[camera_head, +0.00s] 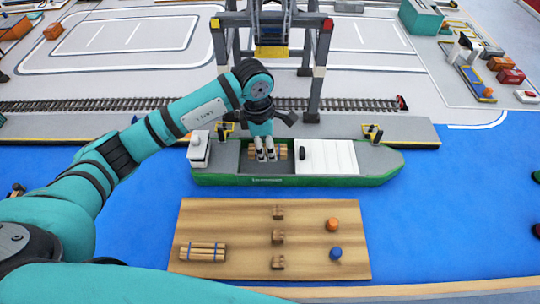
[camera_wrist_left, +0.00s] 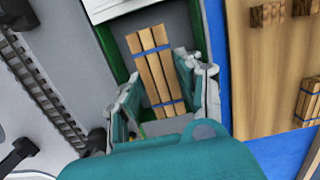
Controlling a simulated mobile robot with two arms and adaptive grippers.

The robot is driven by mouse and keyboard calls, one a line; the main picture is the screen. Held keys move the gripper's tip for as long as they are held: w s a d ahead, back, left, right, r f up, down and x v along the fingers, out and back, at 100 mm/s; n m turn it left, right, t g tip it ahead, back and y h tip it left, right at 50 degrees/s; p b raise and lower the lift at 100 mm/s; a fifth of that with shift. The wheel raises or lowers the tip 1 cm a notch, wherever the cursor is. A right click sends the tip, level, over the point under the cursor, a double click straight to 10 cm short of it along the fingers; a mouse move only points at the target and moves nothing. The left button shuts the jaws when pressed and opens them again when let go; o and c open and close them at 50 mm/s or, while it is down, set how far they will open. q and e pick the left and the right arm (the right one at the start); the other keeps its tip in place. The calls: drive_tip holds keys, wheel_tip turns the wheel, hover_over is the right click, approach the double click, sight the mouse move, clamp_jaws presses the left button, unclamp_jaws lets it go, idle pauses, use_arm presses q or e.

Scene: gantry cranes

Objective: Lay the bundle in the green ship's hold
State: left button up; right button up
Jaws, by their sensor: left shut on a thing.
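The green ship (camera_head: 290,181) lies along the quay, with a white cabin at its left end and a white cover over the right part of its deck. Its open hold (camera_head: 230,158) is left of the cover. My left gripper (camera_head: 266,154) points down at the hold and is shut on a bundle of wooden beams (camera_head: 283,153), whose ends stick out on both sides of the fingers. In the left wrist view the bundle (camera_wrist_left: 153,62), tied with blue bands, lies within the hold's outline. Whether it touches the hold floor I cannot tell. My right gripper is not in view.
A wooden board (camera_head: 230,220) in front of the ship carries another bundle (camera_head: 203,252), small wooden blocks (camera_head: 278,237), an orange knob (camera_head: 332,224) and a blue knob (camera_head: 335,253). A gantry crane (camera_head: 317,70) stands behind the ship, near rails (camera_head: 360,104).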

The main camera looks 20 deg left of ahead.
sight(267, 164)
use_arm(q)
drive_tip(key=shift+f, duration=0.75)
wheel_tip(267, 164, down, 3)
drive_tip(key=shift+f+p, duration=0.1)
drive_tip(key=shift+p, duration=0.2)
drive_tip(key=shift+f, duration=0.3)
drive_tip(key=o, duration=1.1)
drive_tip(key=shift+o, duration=0.2)
drive_tip(key=shift+r, duration=0.1)
drive_tip(key=shift+w+r, duration=0.1)
drive_tip(key=shift+r, duration=0.1)
drive_tip(key=r, duration=0.3)
drive_tip(key=a+r+b, duration=0.1)
drive_tip(key=r, duration=0.6)
drive_tip(key=shift+s+a+r+b, duration=0.15)
drive_tip(key=shift+s+r+b, duration=0.05)
drive_tip(key=shift+b, duration=0.2)
drive_tip(key=shift+r, duration=0.65)
